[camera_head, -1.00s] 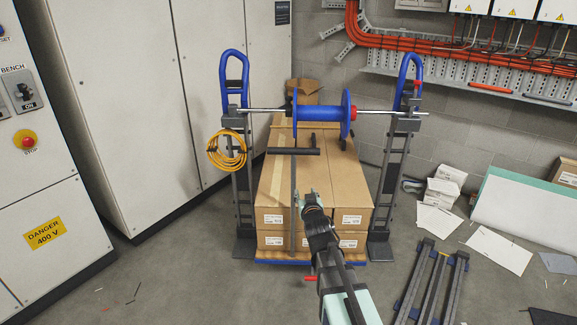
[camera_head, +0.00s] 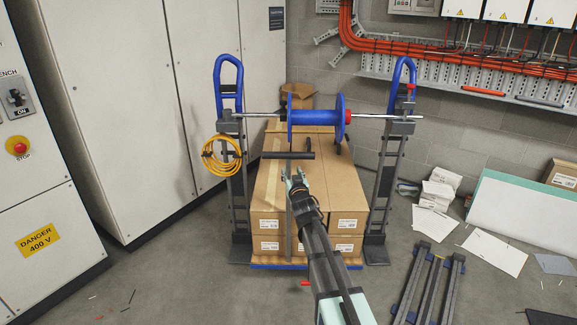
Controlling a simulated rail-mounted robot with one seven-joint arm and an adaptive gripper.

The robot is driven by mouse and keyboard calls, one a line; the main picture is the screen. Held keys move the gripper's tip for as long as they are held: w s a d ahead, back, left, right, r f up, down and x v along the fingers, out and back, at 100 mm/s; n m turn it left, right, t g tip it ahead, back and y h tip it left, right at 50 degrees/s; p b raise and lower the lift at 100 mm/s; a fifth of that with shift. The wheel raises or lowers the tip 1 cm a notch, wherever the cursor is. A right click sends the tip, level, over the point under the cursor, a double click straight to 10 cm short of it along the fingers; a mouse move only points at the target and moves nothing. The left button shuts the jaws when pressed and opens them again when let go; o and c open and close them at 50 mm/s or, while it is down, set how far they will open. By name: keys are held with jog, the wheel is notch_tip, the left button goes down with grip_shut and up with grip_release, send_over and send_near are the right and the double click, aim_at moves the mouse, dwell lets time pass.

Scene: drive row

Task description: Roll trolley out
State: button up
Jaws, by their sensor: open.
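The trolley (camera_head: 278,267) is a low blue-edged platform loaded with stacked brown cartons (camera_head: 328,190). A grey post rises at its near side to a dark horizontal handle bar (camera_head: 288,155). My gripper (camera_head: 292,173) is open, just below the handle bar and close to the post. I cannot tell whether it touches either one. My arm hides part of the cartons' front and the platform's right part.
A stand with blue-topped uprights (camera_head: 388,190) flanks the trolley and carries a blue reel (camera_head: 316,117) on a rod across it. A coiled yellow cable (camera_head: 221,156) hangs at left. Grey cabinets (camera_head: 110,100) line the left. Dark rails (camera_head: 432,280) lie at right.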

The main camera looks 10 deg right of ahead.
aim_at(289, 165)
jog(key=w, duration=0.7)
grip_shut()
